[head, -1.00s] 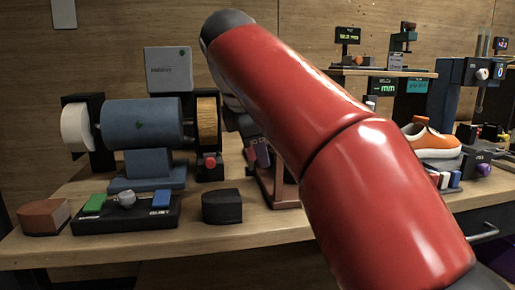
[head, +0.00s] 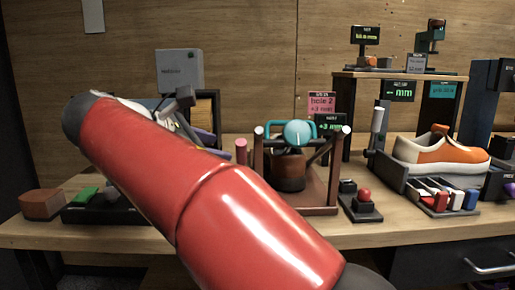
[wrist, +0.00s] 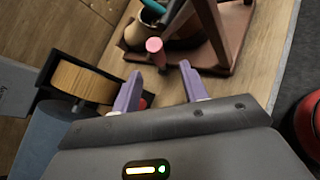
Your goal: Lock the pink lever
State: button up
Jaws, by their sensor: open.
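A pink lever with a round pink tip (head: 241,150) stands at the left side of a brown-red stand (head: 322,195) in the head view. In the wrist view the pink tip (wrist: 155,46) is just beyond my gripper (wrist: 160,84). My gripper's two purple fingers are spread apart with nothing between them. The lever tip lies ahead of the fingers, apart from them and nearer the left finger. The lever's lower part is hidden by my arm in the head view. The stand also shows in the wrist view (wrist: 212,30).
A tan wheel (wrist: 84,80) in a black frame is close left of my fingers. A red button box (head: 364,204) sits right of the stand. An orange and white sneaker (head: 440,152) is further right. A small display (head: 321,103) reads "hole 2".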

aim_at(237, 153)
jog(key=b+x, duration=0.1)
jog(key=x, duration=0.6)
jog(key=shift+w+d, duration=0.1)
jog(key=shift+w, duration=0.2)
jog(key=shift+c, duration=0.4)
grip_shut()
